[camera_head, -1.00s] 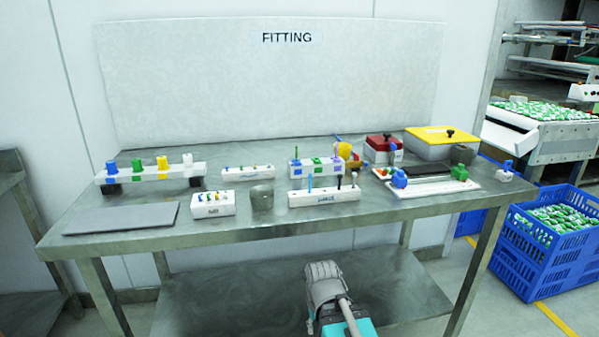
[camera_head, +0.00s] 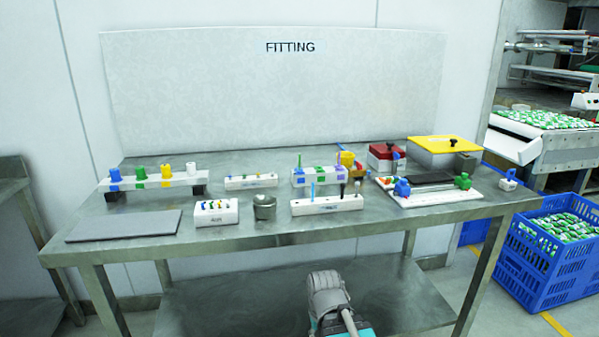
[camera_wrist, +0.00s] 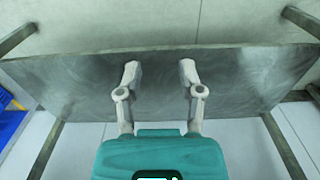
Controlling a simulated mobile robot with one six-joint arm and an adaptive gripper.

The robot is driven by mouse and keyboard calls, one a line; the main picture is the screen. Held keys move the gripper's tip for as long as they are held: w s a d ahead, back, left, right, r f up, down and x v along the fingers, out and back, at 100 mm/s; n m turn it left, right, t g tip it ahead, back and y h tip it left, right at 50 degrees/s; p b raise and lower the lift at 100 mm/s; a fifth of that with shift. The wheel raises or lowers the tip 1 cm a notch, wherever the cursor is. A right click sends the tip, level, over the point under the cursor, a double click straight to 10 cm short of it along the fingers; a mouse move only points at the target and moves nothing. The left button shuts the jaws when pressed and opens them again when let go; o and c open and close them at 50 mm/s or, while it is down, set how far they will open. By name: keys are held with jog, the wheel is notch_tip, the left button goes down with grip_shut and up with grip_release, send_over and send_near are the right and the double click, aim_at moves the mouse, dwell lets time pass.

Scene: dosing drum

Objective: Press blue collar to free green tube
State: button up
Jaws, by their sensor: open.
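A white block (camera_head: 328,180) stands at the middle back of the bench, with blue, green and purple parts along it. A thin green tube (camera_head: 299,160) stands upright at its left end, above a blue part (camera_head: 299,177) that looks like the blue collar; the joint is too small to make out. In the wrist view my gripper (camera_wrist: 160,72) is open and empty, its two grey fingers apart and pointing at a grey metal surface. It is apart from the tube and collar, which do not show in that view.
A blue crate (camera_head: 545,250) stands on the floor at the right.

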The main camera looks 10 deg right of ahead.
grip_shut()
dwell(0.3)
dwell(1.2)
